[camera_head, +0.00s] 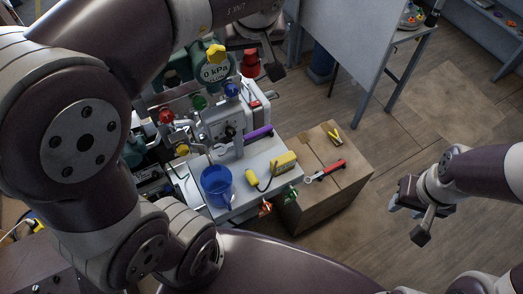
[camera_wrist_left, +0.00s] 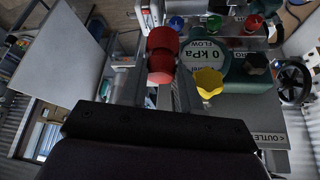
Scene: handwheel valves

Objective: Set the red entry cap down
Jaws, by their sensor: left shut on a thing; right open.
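The red entry cap (camera_head: 251,63) is at the top middle of the head view, held at my left gripper (camera_head: 255,58). In the left wrist view the red cap (camera_wrist_left: 161,50) sits between the two fingers of my left gripper (camera_wrist_left: 161,85), which is shut on it. Part of the cap is hidden by the fingers. It shows beside the valve rig, and I cannot tell whether it touches anything below. My right gripper (camera_head: 420,213) is open and empty over the floor at the right.
A blue cup (camera_head: 217,185) and yellow tester (camera_head: 283,161) are on the bench.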

